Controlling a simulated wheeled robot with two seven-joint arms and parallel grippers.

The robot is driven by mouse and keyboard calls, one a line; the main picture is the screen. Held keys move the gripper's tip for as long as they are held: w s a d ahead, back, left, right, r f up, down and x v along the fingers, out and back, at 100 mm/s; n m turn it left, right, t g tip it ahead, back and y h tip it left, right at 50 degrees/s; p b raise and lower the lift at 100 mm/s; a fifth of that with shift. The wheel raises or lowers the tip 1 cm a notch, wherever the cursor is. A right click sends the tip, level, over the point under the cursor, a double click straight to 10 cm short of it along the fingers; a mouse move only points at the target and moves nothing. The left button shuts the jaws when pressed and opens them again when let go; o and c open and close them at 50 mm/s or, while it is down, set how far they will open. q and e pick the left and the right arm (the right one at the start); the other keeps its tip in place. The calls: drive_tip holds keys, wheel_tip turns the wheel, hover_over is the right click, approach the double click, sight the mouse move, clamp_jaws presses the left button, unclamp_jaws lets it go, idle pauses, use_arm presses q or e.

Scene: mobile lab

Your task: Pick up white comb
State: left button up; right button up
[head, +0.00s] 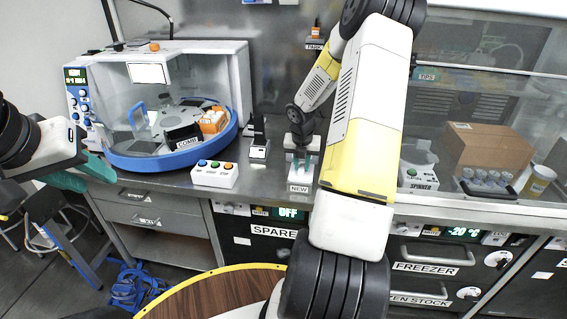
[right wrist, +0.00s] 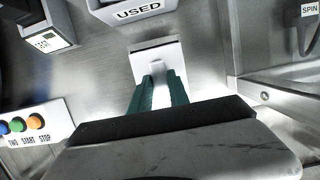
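A small white piece (right wrist: 158,68), which looks like the white comb, stands at a white holder (right wrist: 172,52) in the right wrist view. My right gripper (right wrist: 160,78) reaches down there, with its teal fingers on either side of the piece. Whether they press on it I cannot tell. In the head view my right gripper (head: 301,160) is over the holder labelled NEW (head: 299,187), and the comb is not clear there. My left gripper (head: 82,178) is at the left, off the bench front, with its teal fingers apart and empty.
A blue-rimmed machine (head: 170,160) holds a black block labelled COMB (head: 185,138) and an orange rack (head: 213,120). A three-button box (head: 214,174) sits left of the holder. A box labelled USED (right wrist: 138,12) stands close beyond the fingers. The spinner (head: 418,179) is to the right.

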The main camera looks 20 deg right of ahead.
clamp_jaws()
idle(1.1)
